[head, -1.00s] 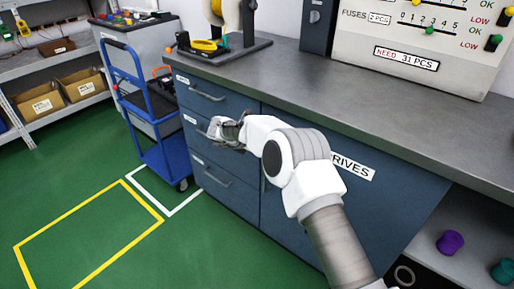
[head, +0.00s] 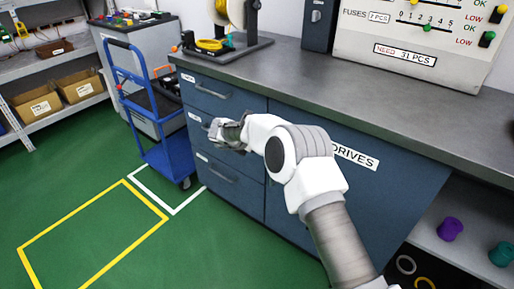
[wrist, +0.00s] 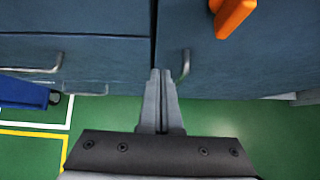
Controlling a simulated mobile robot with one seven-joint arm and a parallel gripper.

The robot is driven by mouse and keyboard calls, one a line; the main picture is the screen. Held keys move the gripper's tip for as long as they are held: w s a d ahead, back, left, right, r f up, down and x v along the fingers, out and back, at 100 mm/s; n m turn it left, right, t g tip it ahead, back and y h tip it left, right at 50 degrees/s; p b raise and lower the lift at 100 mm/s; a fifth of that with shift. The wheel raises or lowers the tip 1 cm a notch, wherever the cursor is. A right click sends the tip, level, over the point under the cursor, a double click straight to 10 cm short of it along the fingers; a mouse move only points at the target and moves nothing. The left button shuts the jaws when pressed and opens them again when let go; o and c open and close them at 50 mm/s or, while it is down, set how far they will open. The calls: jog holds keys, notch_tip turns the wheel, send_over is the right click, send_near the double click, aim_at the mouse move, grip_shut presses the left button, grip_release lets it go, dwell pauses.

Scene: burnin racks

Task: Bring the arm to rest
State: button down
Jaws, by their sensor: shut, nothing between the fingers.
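My gripper (head: 215,131) is in front of the blue drawer cabinet (head: 232,165) under the grey workbench. In the wrist view my gripper (wrist: 161,74) has its two fingers together, with nothing between them. The fingers point toward the cabinet fronts, close to the vertical seam between two of them. A metal handle (wrist: 186,64) shows just right of the fingertips, apart from them as far as I can tell. In the head view my arm reaches up from the bottom right, bent at the white joint.
The workbench top (head: 330,95) is mostly clear, with a spool stand (head: 225,40) at its left. A blue cart (head: 165,150) stands left of the cabinet. An orange piece (wrist: 232,14) juts from a front in the wrist view. Green floor (head: 90,185) is open at left.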

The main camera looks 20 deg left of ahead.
jog(key=p+v, duration=0.2)
jog(key=v, duration=0.8)
